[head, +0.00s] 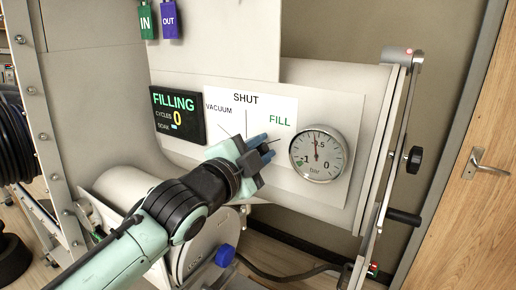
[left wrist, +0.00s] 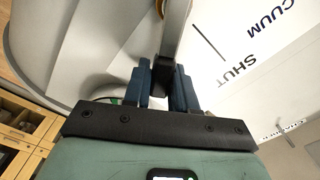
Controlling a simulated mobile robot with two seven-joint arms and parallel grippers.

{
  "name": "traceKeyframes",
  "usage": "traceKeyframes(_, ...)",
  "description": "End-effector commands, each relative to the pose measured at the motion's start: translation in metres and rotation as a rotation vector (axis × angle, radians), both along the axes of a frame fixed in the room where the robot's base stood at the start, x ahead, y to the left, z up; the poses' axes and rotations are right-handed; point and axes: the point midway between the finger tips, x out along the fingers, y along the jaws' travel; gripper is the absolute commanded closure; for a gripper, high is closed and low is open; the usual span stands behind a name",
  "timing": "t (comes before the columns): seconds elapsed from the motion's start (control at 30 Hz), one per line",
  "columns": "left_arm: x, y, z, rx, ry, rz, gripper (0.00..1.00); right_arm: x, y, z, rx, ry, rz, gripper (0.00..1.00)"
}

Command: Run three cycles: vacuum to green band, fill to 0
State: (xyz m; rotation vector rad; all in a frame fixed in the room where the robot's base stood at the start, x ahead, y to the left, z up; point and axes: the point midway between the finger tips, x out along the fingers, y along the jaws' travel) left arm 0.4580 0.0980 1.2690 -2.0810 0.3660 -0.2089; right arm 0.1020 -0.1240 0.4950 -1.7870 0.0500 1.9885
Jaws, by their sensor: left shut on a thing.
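My left gripper (head: 262,146) is shut on the valve handle (left wrist: 170,75), in front of the panel (head: 235,99) marked VACUUM, SHUT and FILL. My fingers hide most of the handle in the head view; the wrist view shows its dark grip between them and a grey bar beyond. The handle lies on the FILL side. The round gauge (head: 318,154) is just right of the gripper, its needle near straight up, by the .5 mark. Its green band is at the lower left, near -1. The display (head: 177,115) reads FILLING, with cycles at 0. My right gripper is not in view.
A green IN tag (head: 147,21) and a purple OUT tag (head: 170,20) hang above. A hinged grey bar with a black knob (head: 413,159) stands at the right, before a wooden door (head: 474,190). A blue knob (head: 225,256) sits below my arm.

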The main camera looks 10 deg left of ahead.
Motion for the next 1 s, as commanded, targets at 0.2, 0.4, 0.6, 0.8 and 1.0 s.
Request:
traceKeyframes(0.2,-0.0003,-0.0014,-0.0025,0.026,-0.008,-0.001,1.00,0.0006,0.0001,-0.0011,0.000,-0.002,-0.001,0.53)
traceKeyframes(0.4,-0.0001,-0.0015,-0.0031,0.032,-0.008,-0.001,1.00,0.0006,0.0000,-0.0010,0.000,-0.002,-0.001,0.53)
traceKeyframes(0.6,0.0000,-0.0014,-0.0036,0.033,-0.007,0.000,0.61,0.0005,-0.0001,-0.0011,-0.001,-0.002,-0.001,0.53)
traceKeyframes(0.8,-0.0001,-0.0011,-0.0027,0.029,-0.008,0.000,0.53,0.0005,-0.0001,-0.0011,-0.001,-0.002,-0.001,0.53)
traceKeyframes(1.0,-0.0046,0.0008,-0.0016,0.028,-0.009,0.000,0.53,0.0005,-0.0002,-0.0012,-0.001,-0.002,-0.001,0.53)
